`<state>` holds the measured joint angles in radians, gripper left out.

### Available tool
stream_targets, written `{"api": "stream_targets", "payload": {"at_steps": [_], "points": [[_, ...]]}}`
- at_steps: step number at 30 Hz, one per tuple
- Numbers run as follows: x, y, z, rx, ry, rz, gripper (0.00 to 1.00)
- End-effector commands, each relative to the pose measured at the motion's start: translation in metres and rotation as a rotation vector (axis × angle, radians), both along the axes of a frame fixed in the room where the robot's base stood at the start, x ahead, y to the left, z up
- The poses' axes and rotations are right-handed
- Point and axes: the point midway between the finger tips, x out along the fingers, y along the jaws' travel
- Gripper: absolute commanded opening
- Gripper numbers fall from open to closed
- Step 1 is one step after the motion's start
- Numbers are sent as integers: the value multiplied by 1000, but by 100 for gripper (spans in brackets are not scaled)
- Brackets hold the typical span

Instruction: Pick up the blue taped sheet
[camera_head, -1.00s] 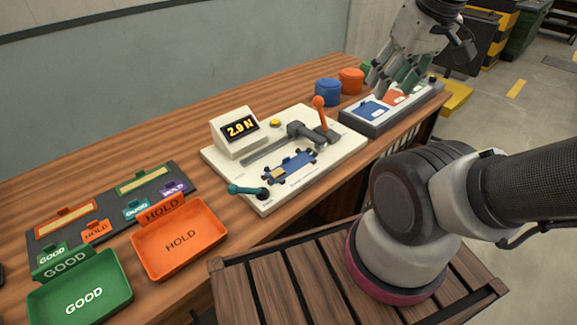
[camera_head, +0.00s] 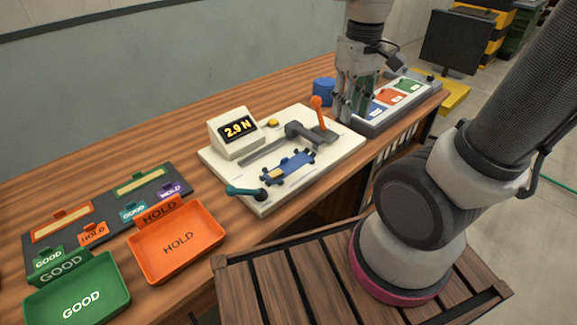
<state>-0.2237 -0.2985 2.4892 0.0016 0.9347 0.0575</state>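A blue sheet (camera_head: 289,166) with a tan tape-like patch at its left end lies on the cream tester (camera_head: 235,175), between dark corner fittings. Another blue piece (camera_head: 378,110) with a white label lies in the left slot of the grey rack (camera_head: 372,128) at the right; my gripper partly covers it. I cannot tell for certain which one is the taped sheet. My gripper (camera_head: 355,112) points down over the left end of the rack, next to this blue piece. Its fingers look apart, and I see nothing held between them.
The rack also holds red-orange (camera_head: 390,97) and green (camera_head: 408,86) pieces. A blue cylinder (camera_head: 324,91) stands left of my gripper. The tester has an orange-knobbed lever (camera_head: 317,108) and a display reading 2.9 N. Orange HOLD (camera_head: 178,243) and green GOOD (camera_head: 78,295) trays stand front left.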

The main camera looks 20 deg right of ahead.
Motion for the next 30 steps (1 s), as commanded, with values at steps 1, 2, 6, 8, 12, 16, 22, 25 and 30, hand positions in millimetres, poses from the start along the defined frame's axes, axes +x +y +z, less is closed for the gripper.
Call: {"api": "stream_targets", "payload": {"at_steps": [1,2,6,8,12,16,22,25,30], "points": [[10,10,-14,-11,43,-10,31],[15,16,-22,-17,61,-28,31],[43,45,-63,-52,128,-163,31],[53,57,-81,-70,143,-246,31],[79,85,-127,-104,146,-515,31],[105,100,-148,-88,99,-817,31],[132,112,-145,-8,25,-1180,31],[135,114,-145,6,16,-1276,31],[135,113,-158,3,18,-1321,31]]}}
